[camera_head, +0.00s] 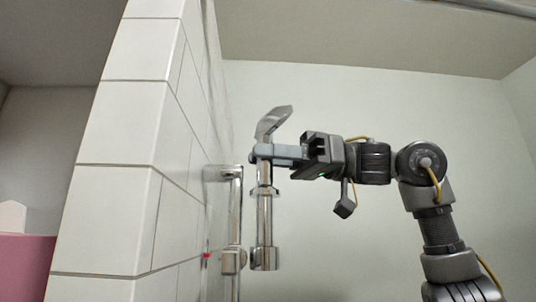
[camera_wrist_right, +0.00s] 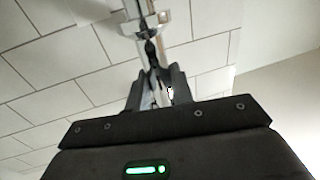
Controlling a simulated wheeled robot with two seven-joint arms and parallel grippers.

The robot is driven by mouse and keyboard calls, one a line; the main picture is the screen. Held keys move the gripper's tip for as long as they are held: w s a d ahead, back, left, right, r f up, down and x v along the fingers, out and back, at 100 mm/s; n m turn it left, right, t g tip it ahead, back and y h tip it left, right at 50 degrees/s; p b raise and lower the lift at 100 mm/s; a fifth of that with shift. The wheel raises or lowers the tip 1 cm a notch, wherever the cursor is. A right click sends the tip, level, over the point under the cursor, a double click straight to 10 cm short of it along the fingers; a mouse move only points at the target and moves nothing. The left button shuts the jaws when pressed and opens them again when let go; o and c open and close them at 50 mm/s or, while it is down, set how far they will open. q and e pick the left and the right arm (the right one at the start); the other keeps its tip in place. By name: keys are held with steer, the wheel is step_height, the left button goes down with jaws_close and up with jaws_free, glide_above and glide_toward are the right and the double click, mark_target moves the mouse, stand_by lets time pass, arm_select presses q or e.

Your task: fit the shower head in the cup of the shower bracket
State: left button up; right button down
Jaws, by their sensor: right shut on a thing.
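The shower head (camera_head: 272,121) is a grey, angled head on an upright chrome handle (camera_head: 265,218), with a wider collar partway down. My right gripper (camera_head: 264,153) comes in from the right and is shut on the handle just below the head. The bracket (camera_head: 232,261) is a chrome block on the wall rail. A wider chrome cup (camera_head: 264,258) stands beside it, in line with the handle's lower end. I cannot tell how deep the handle sits in it. In the right wrist view the fingers (camera_wrist_right: 156,85) close around the handle, with chrome parts (camera_wrist_right: 148,24) beyond. My left gripper is out of view.
A vertical chrome rail (camera_head: 237,205) runs along the white tiled wall (camera_head: 125,210), close to the left of the handle. A small red mark (camera_head: 206,256) shows near the bracket. A pink object (camera_head: 25,265) stands far left. The space right of my arm is clear.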

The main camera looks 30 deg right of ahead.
mark_target(272, 199)
steer(key=shift+f+b, duration=2.9)
steer(key=shift+f, duration=0.5)
steer(key=c, duration=1.1)
jaws_free()
steer(key=shift+d, duration=0.15)
steer(key=shift+d, duration=0.3)
steer(key=v, duration=1)
steer(key=shift+p, duration=0.3)
